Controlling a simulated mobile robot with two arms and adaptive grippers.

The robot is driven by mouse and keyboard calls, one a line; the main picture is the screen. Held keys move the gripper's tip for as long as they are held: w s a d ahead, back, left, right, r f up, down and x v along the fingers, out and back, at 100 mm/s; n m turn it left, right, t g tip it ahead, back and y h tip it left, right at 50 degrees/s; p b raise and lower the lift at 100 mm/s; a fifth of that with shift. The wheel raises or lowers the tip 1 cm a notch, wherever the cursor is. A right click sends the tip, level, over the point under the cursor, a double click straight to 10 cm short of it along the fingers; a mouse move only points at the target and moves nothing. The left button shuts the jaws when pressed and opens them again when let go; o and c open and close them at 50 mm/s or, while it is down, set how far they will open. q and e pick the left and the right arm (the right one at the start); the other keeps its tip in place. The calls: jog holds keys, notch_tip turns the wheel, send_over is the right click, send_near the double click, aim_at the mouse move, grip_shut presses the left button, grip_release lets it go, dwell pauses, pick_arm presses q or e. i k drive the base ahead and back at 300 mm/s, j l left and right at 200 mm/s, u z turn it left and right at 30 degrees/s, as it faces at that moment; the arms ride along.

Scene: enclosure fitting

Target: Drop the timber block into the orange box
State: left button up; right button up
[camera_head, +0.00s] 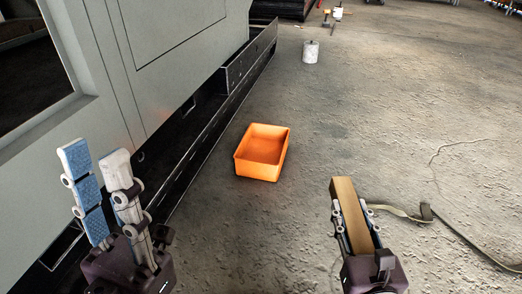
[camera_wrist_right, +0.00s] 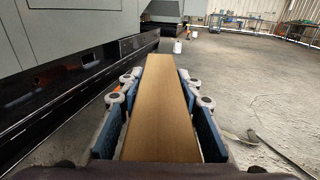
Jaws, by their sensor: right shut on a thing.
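The timber block (camera_head: 351,208) is a long light-brown piece held in my right gripper (camera_head: 352,214), pointing forward. In the right wrist view the block (camera_wrist_right: 162,105) lies between the two blue-padded fingers (camera_wrist_right: 160,112), which are shut on it. The orange box (camera_head: 263,153) is open-topped and looks empty. It stands on the ground ahead, to the left of the block in the head view, apart from both grippers. In the right wrist view the box is mostly hidden behind the block and left finger. My left gripper (camera_head: 99,190) is open and empty at the left.
A large grey cabinet (camera_head: 150,60) with a black base rail (camera_head: 215,115) runs along the left. A white canister (camera_head: 310,52) stands farther back. A strap (camera_head: 400,211) lies on the ground right of my right gripper. The concrete floor around the box is mostly clear.

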aim_at(268, 153)
jog(key=i+j, duration=1)
jog(key=i, duration=0.25)
jog(key=i+l, duration=0.15)
jog(key=i, duration=0.2)
jog(key=i+l, duration=0.1)
jog(key=i, duration=0.25)
